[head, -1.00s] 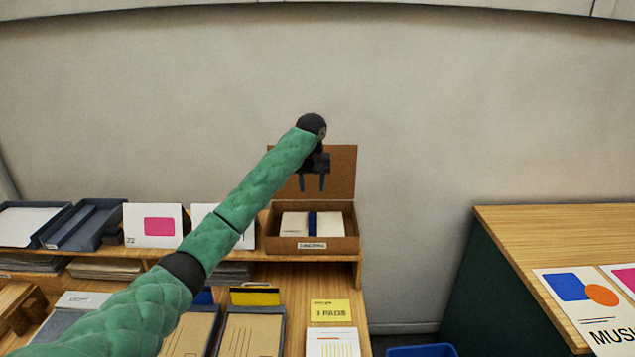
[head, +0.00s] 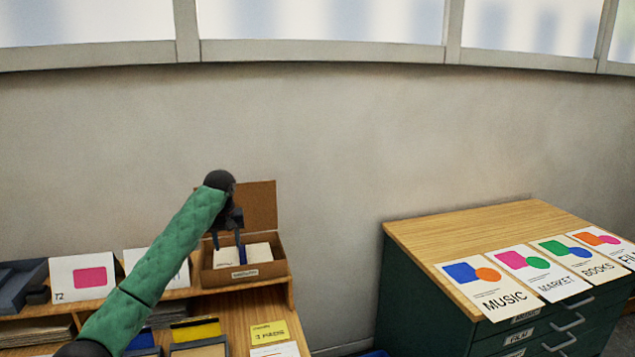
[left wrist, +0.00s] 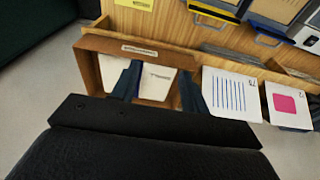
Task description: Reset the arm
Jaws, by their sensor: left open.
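My left arm comes in from the left in the head view. Its gripper (head: 227,241) is open with nothing between its dark fingers. It points down, overlapping the back of an open cardboard box (head: 262,270) in the picture. The box has a raised lid (head: 261,203) and a label on its front. White cards or pads (head: 259,251) lie inside, with a narrow blue piece between them. In the left wrist view, the gripper (left wrist: 156,86) has its two fingers apart in front of the box (left wrist: 92,43). I cannot tell whether the fingertips touch anything inside. My right gripper is not in view.
The box stands on a wooden shelf with white cards, one with a pink patch (head: 90,277), and a dark tray (head: 18,287). A yellow note (head: 270,332) is below. A green drawer cabinet (head: 425,300) with several posters stands at right, across a gap.

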